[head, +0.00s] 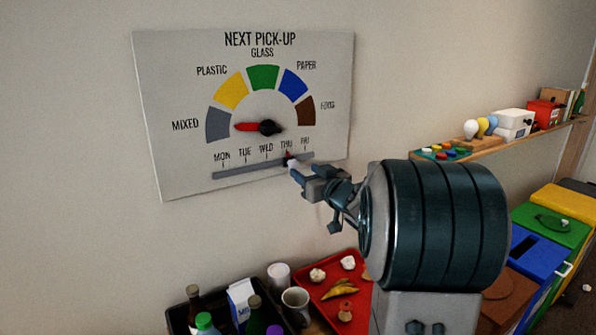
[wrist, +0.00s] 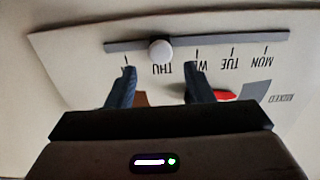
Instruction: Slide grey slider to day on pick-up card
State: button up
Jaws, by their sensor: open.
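The pick-up card (head: 180,80) is a pale board on the wall, with a coloured dial above a row of days. The dial's red pointer (head: 247,127) points left towards the grey MIXED segment. The grey slider track (head: 240,171) runs under the days. In the upside-down wrist view, the pale round slider knob (wrist: 161,50) sits on the track (wrist: 220,42) at THU. My gripper (head: 298,172) is at the track near THU. It is open, and its fingertips (wrist: 161,70) stand either side of the knob's position, apart from it in the picture. Contact cannot be told.
Below the card are a red tray (head: 330,292) with scraps, cups (head: 295,302) and a dark crate (head: 178,316) of bottles. A wooden shelf (head: 540,135) with small items is at right, above coloured bins (head: 545,250). The wall left of the card is clear.

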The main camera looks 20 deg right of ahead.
jog(key=s+d, duration=0.1)
jog(key=s, duration=0.6)
jog(key=shift+b, duration=0.4)
jog(key=shift+w, duration=0.1)
jog(key=s+a+f+g+h, duration=0.1)
jog(key=s+a+f+g, duration=0.4)
jog(key=s, duration=0.3)
jog(key=s+a+f+m+g+h, duration=0.1)
jog(key=s+a+f+g, duration=0.4)
jog(key=s, duration=0.4)
jog(key=s+a+f+g, duration=0.4)
jog(key=s+a+f, duration=0.2)
jog(key=s, duration=0.3)
jog(key=shift+s+a+m+g+h, duration=0.15)
jog(key=shift+a+m+g+h, duration=0.2)
jog(key=shift+m+g+h, duration=0.05)
jog(key=shift+f, duration=0.1)
dwell(1.1)
